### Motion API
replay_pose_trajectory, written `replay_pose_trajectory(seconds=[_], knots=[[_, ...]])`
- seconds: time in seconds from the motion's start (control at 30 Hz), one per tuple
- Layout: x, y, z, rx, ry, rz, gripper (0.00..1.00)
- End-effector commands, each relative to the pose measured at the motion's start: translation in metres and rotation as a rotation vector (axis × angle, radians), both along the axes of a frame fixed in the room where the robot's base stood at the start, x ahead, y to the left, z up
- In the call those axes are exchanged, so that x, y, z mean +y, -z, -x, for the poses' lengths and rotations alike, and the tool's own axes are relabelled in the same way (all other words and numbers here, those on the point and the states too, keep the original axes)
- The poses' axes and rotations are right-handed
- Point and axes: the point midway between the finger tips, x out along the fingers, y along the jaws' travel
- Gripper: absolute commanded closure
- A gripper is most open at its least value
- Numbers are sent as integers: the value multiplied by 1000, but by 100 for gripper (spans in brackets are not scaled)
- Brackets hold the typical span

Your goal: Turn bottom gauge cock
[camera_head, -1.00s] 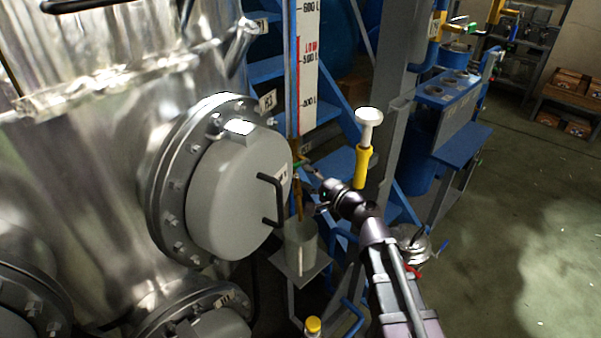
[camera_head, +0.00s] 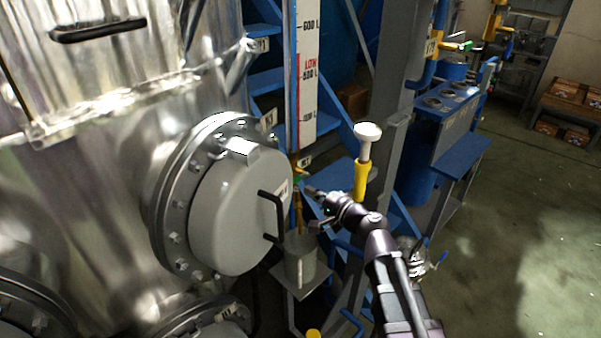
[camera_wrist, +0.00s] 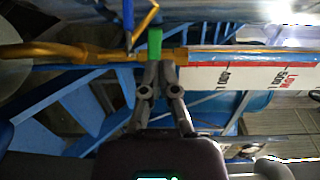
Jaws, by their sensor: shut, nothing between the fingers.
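The bottom gauge cock shows as a small green handle (camera_wrist: 154,45) on a brass fitting (camera_wrist: 180,54) in the wrist view. It sits at the lower end of the level gauge, beside the white scale with red LOW marking (camera_wrist: 265,73). The green handle also shows small in the head view (camera_head: 299,178), left of my gripper. My gripper (camera_wrist: 160,68) is shut, with its fingertips just below the green handle in the wrist picture. I cannot tell whether they touch it. The gripper also shows in the head view (camera_head: 312,191).
The large metal vessel with its grey round flange cover (camera_head: 232,215) and black handle (camera_head: 272,212) is close on the left. A grey cup on a bracket (camera_head: 301,262) is below the gripper. A yellow-handled white knob (camera_head: 366,160) stands right. Open floor lies at right.

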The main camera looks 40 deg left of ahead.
Motion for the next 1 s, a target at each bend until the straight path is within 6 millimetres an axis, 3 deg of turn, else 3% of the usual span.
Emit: replay_pose_trajectory(seconds=[0.03, 0.2, 1.0], knots=[[2, -12, 0, -36, -11, 16, 100], [6, -30, 1, -195, -55, 89, 100], [7, -101, -8, -971, -386, 442, 100]])
